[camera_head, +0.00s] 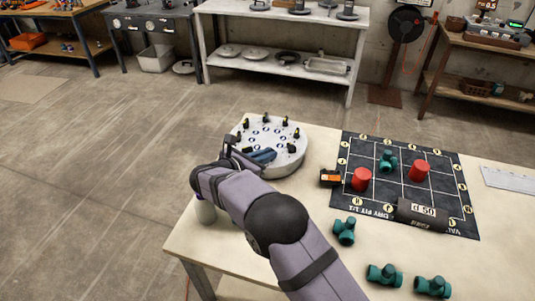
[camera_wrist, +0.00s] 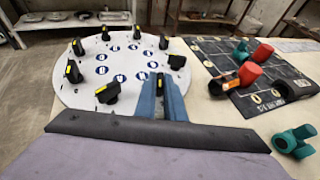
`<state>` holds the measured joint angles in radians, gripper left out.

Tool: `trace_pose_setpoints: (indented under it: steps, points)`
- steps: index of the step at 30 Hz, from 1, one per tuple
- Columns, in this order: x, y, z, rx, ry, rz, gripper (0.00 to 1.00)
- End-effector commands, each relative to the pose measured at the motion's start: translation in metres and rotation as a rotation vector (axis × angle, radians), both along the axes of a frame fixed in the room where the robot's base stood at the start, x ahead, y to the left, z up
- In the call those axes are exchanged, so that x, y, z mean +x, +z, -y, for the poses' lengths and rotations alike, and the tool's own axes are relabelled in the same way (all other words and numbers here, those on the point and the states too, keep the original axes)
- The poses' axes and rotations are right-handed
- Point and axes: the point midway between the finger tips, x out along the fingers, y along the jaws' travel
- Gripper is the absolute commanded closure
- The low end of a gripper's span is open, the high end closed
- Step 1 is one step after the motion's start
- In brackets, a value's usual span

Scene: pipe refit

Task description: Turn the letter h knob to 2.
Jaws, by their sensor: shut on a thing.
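A round white panel (camera_head: 290,163) carries several black knobs with yellow marks around its rim and dark blue round labels inside the ring; it fills the left of the wrist view (camera_wrist: 72,100). The letters are too small to read, so I cannot tell which knob is h or where its pointer stands. My gripper (camera_head: 268,155) reaches over the near part of the panel. Its blue fingers (camera_wrist: 160,78) are shut on a knob that they mostly hide. Other knobs stand clear to the left (camera_wrist: 107,93) and right (camera_wrist: 177,61) of the fingers.
A black gridded mat (camera_head: 400,157) with two red cylinders (camera_head: 361,179) and a teal fitting (camera_head: 388,161) lies right of the panel. An orange-black block (camera_head: 330,178) sits by its left edge. Several teal fittings (camera_head: 344,231) lie nearer on the table (camera_head: 310,210).

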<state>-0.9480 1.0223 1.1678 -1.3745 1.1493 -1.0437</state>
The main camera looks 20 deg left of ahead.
Motion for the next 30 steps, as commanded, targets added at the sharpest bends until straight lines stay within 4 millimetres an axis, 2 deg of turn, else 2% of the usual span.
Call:
trace_pose_setpoints:
  steps: [15, 30]
  points:
    - [0.0001, -0.0039, -0.0030, 0.001, -0.157, -0.005, 1.00]
    - [0.0004, -0.0032, -0.0032, 0.000, -0.191, -0.005, 1.00]
